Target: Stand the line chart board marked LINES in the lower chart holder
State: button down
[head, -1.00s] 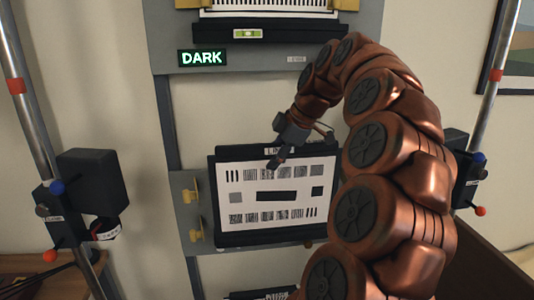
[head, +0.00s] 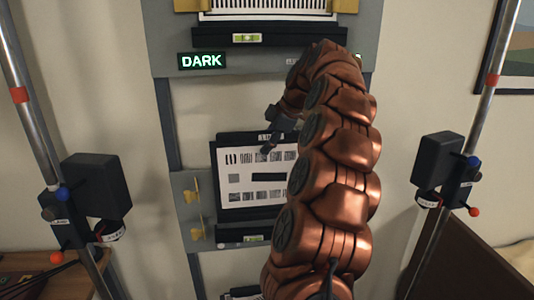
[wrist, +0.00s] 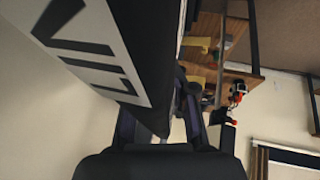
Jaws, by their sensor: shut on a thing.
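The line chart board (head: 235,187), white with dark line patterns and a dark top strip, is upright in the head view, in front of the lower chart holder (head: 185,215). My gripper (head: 269,147) is shut on its top edge. My arm hides the board's right part. In the wrist view the board (wrist: 105,50) fills the upper left, with large dark letters on a white label. The holder has yellow clamps at its left and a dark ledge (head: 228,236) with a green level. The board's lower edge is just above the ledge; I cannot tell whether they touch.
An upper holder with a striped chart (head: 270,8) and a lit DARK sign (head: 202,61) is above. Dark lamp boxes on poles stand at left (head: 97,185) and right (head: 437,160).

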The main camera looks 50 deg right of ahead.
aim_at(270, 178)
jog(key=shift+w+d, duration=0.1)
notch_tip(270, 178, down, 4)
jog(key=shift+w+d+r+p, duration=0.1)
jog(key=shift+r+p, duration=0.15)
jog(key=shift+p, duration=0.5)
jog(key=shift+f+b, duration=0.5)
jog(key=shift+b, duration=0.1)
jog(key=c, duration=0.9)
grip_release()
jog(key=shift+r, duration=0.1)
jog(key=shift+c, duration=0.2)
jog(key=shift+r, duration=0.1)
